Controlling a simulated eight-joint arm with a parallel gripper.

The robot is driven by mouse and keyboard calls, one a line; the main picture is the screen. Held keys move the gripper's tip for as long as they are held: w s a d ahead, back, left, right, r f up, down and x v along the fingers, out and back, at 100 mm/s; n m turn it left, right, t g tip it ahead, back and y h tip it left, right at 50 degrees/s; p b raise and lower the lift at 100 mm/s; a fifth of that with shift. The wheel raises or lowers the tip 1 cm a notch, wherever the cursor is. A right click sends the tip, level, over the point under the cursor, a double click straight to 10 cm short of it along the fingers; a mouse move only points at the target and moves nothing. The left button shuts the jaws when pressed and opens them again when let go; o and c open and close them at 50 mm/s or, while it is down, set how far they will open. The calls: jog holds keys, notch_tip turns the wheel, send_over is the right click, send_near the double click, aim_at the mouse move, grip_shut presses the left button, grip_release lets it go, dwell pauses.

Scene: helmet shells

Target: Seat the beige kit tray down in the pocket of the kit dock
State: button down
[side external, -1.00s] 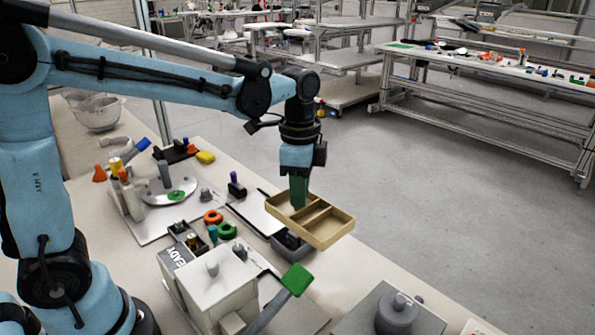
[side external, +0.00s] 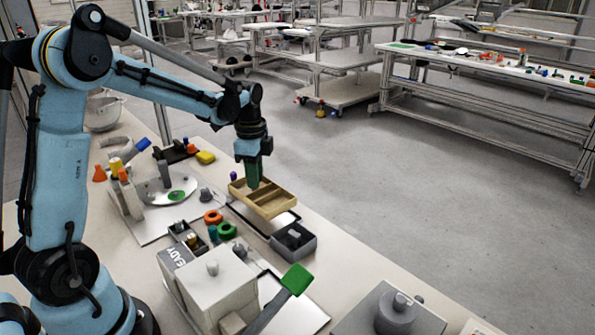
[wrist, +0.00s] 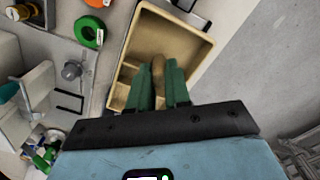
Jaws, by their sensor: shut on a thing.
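The beige kit tray (side external: 280,209) is a shallow box with dividers, held up in the air over the bench in the side view. My gripper (side external: 254,184) points down into it with green fingers. In the wrist view the fingers (wrist: 160,75) are shut on a brown raised part inside the tray (wrist: 203,42). A flat pale plate with dark edges (side external: 250,219) lies beneath the tray and may be the kit dock. The tray covers much of it, so I cannot see its pocket. The tray appears apart from the plate.
A dark grey open box (side external: 305,249) stands just right of the plate. Orange (side external: 213,217) and green (side external: 227,231) rings lie to the left. A pale block-shaped fixture (side external: 218,282) and a green-ended lever (side external: 297,279) are nearer the camera. The bench edge runs close behind the tray.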

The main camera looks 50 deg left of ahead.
jog(key=shift+w+a+f, duration=0.1)
jog(key=shift+a+f, duration=0.1)
jog(key=shift+f, duration=1.95)
jog(key=shift+f, duration=0.15)
jog(key=c, duration=1.1)
grip_release()
